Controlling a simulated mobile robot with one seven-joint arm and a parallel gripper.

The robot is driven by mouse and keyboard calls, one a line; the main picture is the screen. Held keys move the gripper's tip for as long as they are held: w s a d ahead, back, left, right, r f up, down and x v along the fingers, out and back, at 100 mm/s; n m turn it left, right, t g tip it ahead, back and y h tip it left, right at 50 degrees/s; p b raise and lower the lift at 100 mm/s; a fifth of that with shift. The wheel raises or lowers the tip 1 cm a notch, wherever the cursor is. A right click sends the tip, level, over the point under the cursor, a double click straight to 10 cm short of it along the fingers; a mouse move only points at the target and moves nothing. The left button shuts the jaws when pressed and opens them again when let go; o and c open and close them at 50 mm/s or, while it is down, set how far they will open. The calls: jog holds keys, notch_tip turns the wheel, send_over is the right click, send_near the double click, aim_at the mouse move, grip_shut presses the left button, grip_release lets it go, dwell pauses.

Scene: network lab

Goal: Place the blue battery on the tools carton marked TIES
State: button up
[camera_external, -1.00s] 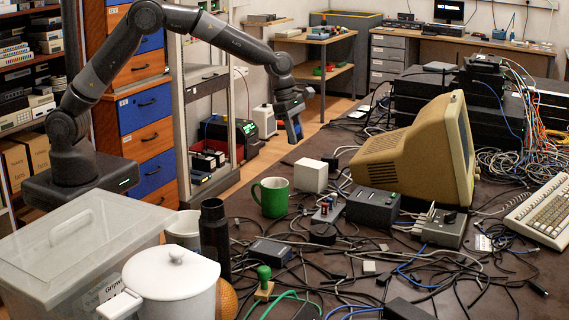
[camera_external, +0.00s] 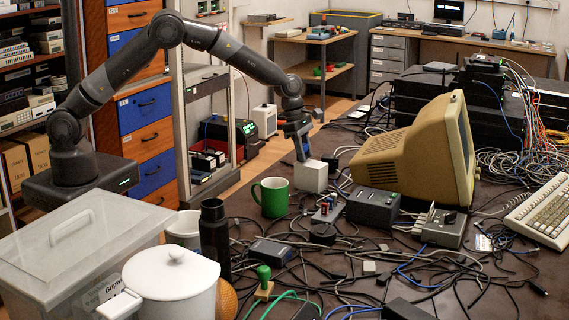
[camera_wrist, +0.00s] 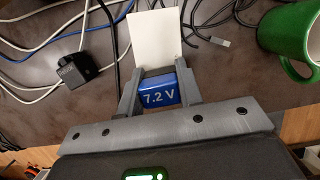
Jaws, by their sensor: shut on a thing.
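The blue battery (camera_wrist: 160,90), marked 7.2 V, is between the two fingers of my gripper (camera_wrist: 160,88) in the wrist view. The fingers are shut on its sides. In the external view my gripper (camera_external: 303,152) points down at the white box (camera_external: 311,178), its tip overlapping the box's top. The box shows as a pale square (camera_wrist: 155,38) just beyond the battery in the wrist view. I cannot read TIES on it. I cannot tell whether the battery touches the box.
A green mug (camera_external: 271,197) stands left of the box, near my gripper. A black adapter (camera_wrist: 76,70) and loose cables lie around. A beige monitor (camera_external: 405,155) and a dark grey unit (camera_external: 372,208) stand to the right. A dark flask (camera_external: 214,240) stands nearer the camera.

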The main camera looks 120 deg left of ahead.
jog(key=shift+f, duration=0.1)
jog(key=o, duration=1)
